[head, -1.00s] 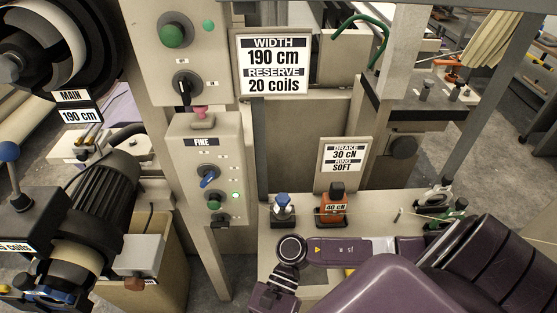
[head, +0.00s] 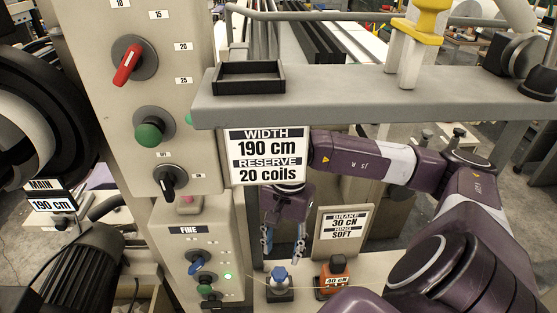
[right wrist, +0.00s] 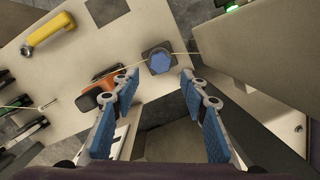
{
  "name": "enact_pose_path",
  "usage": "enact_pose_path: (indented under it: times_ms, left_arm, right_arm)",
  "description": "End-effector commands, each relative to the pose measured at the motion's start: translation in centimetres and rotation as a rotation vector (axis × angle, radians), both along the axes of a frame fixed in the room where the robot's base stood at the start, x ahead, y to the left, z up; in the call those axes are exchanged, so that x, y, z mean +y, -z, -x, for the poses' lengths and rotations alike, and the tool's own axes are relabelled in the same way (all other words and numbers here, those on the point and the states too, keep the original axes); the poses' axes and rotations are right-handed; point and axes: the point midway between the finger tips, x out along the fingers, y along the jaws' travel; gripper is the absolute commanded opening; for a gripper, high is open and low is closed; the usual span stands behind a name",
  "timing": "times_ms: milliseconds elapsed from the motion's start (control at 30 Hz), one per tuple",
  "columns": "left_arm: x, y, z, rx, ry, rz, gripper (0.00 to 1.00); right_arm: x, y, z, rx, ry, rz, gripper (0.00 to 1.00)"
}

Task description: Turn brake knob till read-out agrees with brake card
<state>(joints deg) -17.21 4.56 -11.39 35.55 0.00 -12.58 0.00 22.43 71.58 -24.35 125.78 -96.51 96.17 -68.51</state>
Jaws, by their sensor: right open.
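The orange brake (head: 333,285) stands on the pale shelf, with a dark knob (head: 337,264) on top. Its read-out (head: 336,281) says 40 cN. The brake card (head: 343,229) behind it says 30 cN, ring soft. My right gripper (head: 283,252) points down, open and empty, above the blue-topped fitting (head: 279,279) left of the brake. In the right wrist view, the blue top (right wrist: 160,62) shows just beyond and between the fingertips (right wrist: 159,77). The orange brake (right wrist: 105,88) is partly hidden behind the left finger there. My left gripper is not in view.
A grey overhead beam (head: 440,97) with a black tray (head: 249,77) crosses above my right arm. The width card (head: 265,157) hangs close to that arm. A control box (head: 198,250) stands left of the gripper. A thin thread runs past the blue-topped fitting.

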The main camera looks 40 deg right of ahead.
Motion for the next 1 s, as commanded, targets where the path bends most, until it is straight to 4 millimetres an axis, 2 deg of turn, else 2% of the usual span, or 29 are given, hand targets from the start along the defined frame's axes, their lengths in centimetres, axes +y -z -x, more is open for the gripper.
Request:
enact_pose_path:
  times_ms: [300, 567, 1000]
  left_arm:
    - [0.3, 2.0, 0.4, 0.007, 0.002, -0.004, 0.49]
    - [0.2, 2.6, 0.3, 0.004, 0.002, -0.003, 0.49]
    - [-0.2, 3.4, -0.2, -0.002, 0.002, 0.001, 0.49]
  right_arm:
    - [0.6, 4.1, 0.3, 0.003, -0.001, -0.003, 0.41]
    - [1.1, 7.0, 0.5, 0.004, -0.001, -0.005, 0.41]
    - [1.0, 7.3, 0.4, 0.001, -0.002, -0.003, 0.41]
